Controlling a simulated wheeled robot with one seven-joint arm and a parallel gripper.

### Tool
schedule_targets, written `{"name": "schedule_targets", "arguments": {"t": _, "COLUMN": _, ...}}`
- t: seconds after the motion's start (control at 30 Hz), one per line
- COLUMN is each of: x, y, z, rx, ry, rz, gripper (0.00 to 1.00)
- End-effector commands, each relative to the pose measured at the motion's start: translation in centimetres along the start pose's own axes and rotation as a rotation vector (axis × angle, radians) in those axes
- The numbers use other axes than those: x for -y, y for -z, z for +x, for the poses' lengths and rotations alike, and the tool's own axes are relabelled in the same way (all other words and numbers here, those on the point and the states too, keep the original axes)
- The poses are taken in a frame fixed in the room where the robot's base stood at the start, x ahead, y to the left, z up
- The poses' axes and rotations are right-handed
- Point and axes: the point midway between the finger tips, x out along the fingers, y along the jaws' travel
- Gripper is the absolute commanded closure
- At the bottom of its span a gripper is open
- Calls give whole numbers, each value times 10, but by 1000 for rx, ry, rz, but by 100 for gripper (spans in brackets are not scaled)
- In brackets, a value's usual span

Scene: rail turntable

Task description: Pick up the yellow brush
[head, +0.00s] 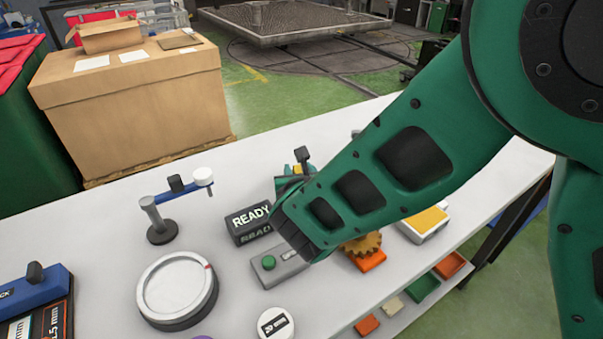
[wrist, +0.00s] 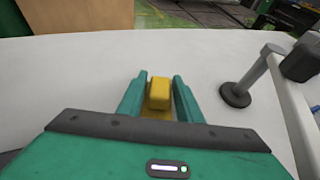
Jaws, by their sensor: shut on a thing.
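The yellow brush (wrist: 159,93) shows in the wrist view as a yellow block with a flatter yellow part below it. It sits between the two green fingers of my gripper (wrist: 159,98), which is shut on it. The white table top fills the view beyond the brush. In the head view my green arm reaches down over the table and hides the gripper and most of the brush. I cannot tell how high the brush is above the table.
In the head view a READY block (head: 250,222), a grey box with a green button (head: 279,265), a round dial (head: 177,288) and a small post with an arm (head: 161,227) stand on the white table (head: 107,221). An orange gear piece (head: 366,252) is beside my arm. A dark post (wrist: 236,94) stands right of the gripper.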

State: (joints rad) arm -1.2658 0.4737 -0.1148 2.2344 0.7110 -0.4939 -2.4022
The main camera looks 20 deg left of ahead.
Motion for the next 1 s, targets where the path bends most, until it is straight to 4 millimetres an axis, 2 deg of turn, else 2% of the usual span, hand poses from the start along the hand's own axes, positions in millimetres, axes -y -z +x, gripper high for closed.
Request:
{"name": "schedule_targets", "arguments": {"t": 0.27, "x": -2, "y": -34, "z": -16, "rx": 4, "ry": -4, "rz": 4, "gripper": 94}}
{"name": "schedule_targets", "arguments": {"t": 0.7, "x": -56, "y": -53, "z": -101, "rx": 3, "ry": -6, "rz": 2, "gripper": 94}}
{"name": "schedule_targets", "arguments": {"t": 1.0, "x": -70, "y": -59, "z": -125, "rx": 2, "ry": -3, "rz": 1, "gripper": 94}}
